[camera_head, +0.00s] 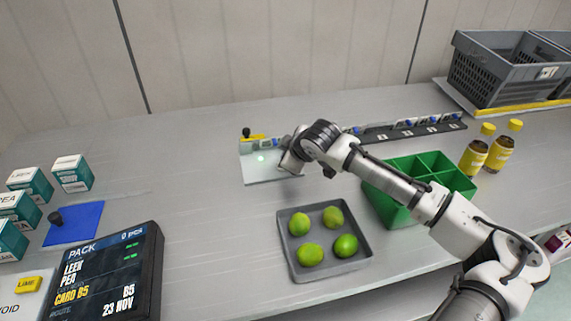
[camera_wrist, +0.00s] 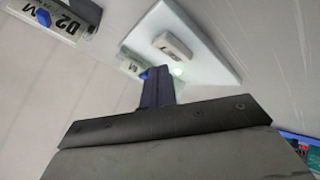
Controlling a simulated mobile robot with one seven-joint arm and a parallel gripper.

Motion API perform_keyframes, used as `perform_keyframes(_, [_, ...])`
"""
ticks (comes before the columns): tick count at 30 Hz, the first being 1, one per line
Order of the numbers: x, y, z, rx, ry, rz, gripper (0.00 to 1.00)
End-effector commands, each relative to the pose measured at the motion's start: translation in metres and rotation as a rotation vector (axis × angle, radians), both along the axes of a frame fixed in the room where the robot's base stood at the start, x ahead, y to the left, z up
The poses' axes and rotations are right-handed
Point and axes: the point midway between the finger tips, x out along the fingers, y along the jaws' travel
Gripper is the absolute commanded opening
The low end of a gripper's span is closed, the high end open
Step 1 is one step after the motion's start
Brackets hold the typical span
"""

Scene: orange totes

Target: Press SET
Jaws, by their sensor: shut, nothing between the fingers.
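A pale plate (camera_head: 256,175) lies on the bench with a small green light on it. No SET lettering is readable in either view. In the wrist view the plate (camera_wrist: 205,65) carries a raised, pale rounded block (camera_wrist: 174,45) with dark marks too small to read; I cannot tell if it is the SET button. My gripper (camera_head: 289,166) is at the plate's right side and hides part of it. In the wrist view its shut, empty dark fingers (camera_wrist: 157,82) point toward the plate near the green light. I cannot tell whether they touch anything.
A grey tray of limes (camera_head: 284,243) and a green divided bin (camera_head: 384,204) stand in front. A labelled rail (camera_head: 385,136) runs behind. A PACK display (camera_head: 148,285), blue mat (camera_head: 88,224) and boxes (camera_head: 72,174) are left; yellow bottles (camera_head: 500,150) and grey crate (camera_head: 495,75) right.

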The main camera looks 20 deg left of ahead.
Motion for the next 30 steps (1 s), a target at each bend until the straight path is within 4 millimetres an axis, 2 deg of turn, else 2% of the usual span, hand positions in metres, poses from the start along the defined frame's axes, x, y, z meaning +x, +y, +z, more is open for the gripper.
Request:
perform_keyframes(10, [0.0,0.0,-0.009,0.001,0.001,-0.001,0.0])
perform_keyframes(30, [0.0,0.0,-0.012,0.0,0.0,0.0,0.0])
